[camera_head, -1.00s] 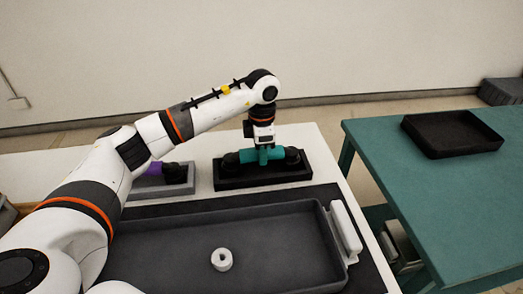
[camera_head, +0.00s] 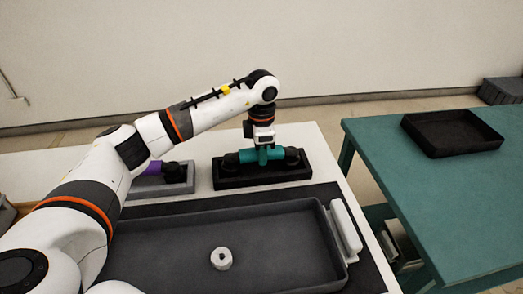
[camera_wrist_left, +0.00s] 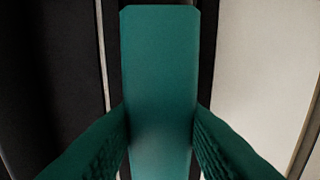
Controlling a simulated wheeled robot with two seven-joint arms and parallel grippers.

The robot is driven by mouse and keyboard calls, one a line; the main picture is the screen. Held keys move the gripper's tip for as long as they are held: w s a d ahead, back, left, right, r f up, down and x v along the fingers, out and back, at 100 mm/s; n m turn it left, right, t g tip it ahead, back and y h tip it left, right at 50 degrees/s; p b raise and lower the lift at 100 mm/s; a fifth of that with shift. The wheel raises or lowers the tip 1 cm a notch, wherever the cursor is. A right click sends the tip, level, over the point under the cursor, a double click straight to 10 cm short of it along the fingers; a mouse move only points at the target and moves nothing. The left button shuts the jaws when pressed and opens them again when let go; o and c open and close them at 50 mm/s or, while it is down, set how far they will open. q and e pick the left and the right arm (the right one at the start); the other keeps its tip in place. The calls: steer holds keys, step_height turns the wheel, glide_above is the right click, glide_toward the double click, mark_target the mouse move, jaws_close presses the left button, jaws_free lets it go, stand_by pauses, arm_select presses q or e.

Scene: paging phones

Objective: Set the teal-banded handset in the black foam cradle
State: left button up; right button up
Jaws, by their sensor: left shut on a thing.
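The teal-banded handset (camera_head: 246,156) has a teal middle and dark round ends. It lies level, lengthwise within the outline of the black foam cradle (camera_head: 262,184) on the white table. My left gripper (camera_head: 264,153) points straight down and is shut on the teal band at its middle. In the left wrist view the teal band (camera_wrist_left: 160,70) runs between the two fingers. I cannot tell whether the handset touches the cradle floor. My right gripper is not in view.
A purple-banded handset (camera_head: 153,169) lies in a grey cradle (camera_head: 178,188) to the left, partly behind my arm. A large grey tray (camera_head: 180,222) with a white ring (camera_head: 221,259) is in front. A teal table (camera_head: 420,195) with a black tray (camera_head: 455,152) stands at the right.

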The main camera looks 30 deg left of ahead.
arm_select(q)
steer(key=shift+f, duration=0.4)
steer(key=o, duration=0.9)
steer(key=shift+c, duration=0.2)
steer(key=shift+r, duration=0.1)
steer(key=shift+r+p, duration=3.45)
steer(key=shift+r, duration=2.05)
steer(key=shift+s+f, duration=0.1)
steer(key=shift+f, duration=0.05)
